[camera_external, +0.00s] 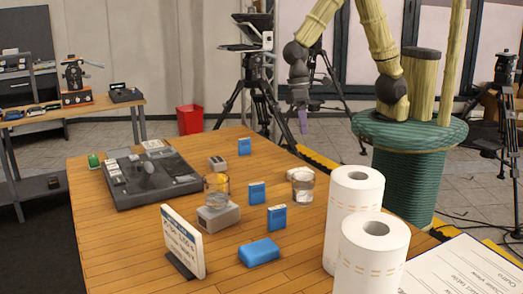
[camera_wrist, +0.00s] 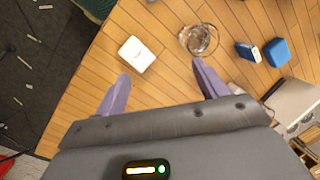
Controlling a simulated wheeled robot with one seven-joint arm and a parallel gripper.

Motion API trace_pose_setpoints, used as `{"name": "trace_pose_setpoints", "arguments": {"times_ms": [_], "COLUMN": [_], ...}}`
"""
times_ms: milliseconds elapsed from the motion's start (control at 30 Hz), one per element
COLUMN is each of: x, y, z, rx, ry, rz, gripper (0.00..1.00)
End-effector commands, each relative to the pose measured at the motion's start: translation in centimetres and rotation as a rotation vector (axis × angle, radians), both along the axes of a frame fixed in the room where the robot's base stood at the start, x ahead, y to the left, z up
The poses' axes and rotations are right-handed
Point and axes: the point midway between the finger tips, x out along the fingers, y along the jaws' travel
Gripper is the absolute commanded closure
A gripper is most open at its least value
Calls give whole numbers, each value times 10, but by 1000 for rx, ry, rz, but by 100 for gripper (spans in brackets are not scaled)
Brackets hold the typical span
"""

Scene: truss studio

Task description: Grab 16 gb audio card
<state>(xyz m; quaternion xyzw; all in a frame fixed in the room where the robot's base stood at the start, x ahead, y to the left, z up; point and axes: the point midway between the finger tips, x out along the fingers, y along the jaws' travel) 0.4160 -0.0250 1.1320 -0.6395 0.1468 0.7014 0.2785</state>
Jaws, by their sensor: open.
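Several small blue cards with pale labels stand on the wooden table: one at the far edge (camera_external: 244,146), one in the middle (camera_external: 257,193) and one nearer (camera_external: 277,217). Their print is too small to read, so I cannot tell which is the 16 gb audio card. A larger blue block (camera_external: 259,252) lies flat in front. The wrist view shows a white square item (camera_wrist: 137,54) with faint print, a small blue-and-white item (camera_wrist: 248,51) and a blue block (camera_wrist: 278,52). My gripper (camera_wrist: 161,74), with purple fingers, is open and empty, raised near the table's far right edge.
A jar (camera_external: 217,184) is by a grey box (camera_external: 218,217). A sign (camera_external: 183,242), two paper rolls (camera_external: 354,197) and a dark console (camera_external: 150,180) also occupy the table (camera_external: 120,245).

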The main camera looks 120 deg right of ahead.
Motion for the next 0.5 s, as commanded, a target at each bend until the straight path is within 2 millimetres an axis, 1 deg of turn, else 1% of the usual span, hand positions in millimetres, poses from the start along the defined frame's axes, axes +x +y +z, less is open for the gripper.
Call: {"name": "trace_pose_setpoints", "arguments": {"times_ms": [33,100,233,333,467,500], "x": [12,27,56,79,107,114], "y": [-6,-12,-25,-38,-61,-69], "z": [-14,-24,-43,-56,-71,-75], "rx": [47,120,269,394,572,629], "ry": [44,102,209,284,377,405], "rz": [-84,-198,-397,-538,-700,-746], "gripper": [28,28,28,28,28,28]}}
